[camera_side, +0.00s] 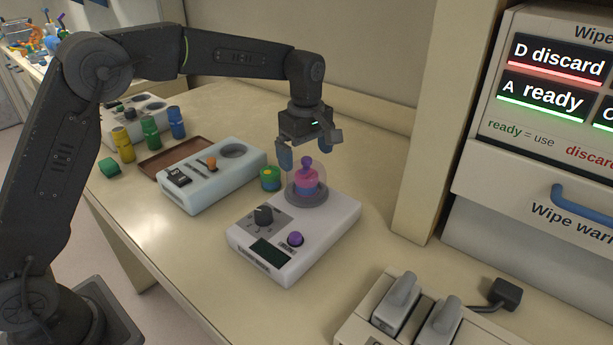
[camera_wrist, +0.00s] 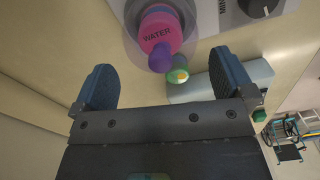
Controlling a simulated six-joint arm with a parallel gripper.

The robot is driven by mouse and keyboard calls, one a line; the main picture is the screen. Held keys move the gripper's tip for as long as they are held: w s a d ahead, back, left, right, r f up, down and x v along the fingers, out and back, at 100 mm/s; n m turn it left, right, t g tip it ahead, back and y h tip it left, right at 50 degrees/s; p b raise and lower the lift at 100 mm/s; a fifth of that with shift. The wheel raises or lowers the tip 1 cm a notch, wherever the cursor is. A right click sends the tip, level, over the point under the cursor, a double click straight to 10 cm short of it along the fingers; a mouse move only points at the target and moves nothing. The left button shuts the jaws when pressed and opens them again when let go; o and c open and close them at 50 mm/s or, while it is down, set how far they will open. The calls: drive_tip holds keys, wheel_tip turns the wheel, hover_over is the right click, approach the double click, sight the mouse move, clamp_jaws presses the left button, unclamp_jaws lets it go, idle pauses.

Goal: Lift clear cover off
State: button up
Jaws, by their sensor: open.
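The clear cover (camera_side: 292,184) is a see-through dome with a purple knob (camera_side: 306,161) on top. It stands on the grey ring of a white device (camera_side: 335,226), over a pink and blue container. In the wrist view the purple knob (camera_wrist: 160,58) shows in front of the pink container marked WATER (camera_wrist: 157,34). My gripper (camera_side: 307,150) is open and points down just above the cover. Its two blue fingers (camera_wrist: 163,78) are wide apart, with the knob near the gap between them. I see no contact with the cover.
A green and yellow jar (camera_side: 270,179) stands close to the cover's left. A second pale device (camera_side: 212,176) and a brown tray (camera_side: 160,160) with bottles nearby lie further left. Grey-handled units (camera_side: 398,300) stand at the front right. A cream post (camera_side: 410,140) rises to the right.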

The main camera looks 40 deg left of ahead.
sight(307, 176)
wheel_tip(307, 176, down, 4)
drive_tip(key=shift+a+f, duration=0.15)
drive_tip(key=shift+f, duration=0.1)
drive_tip(key=c, duration=0.6)
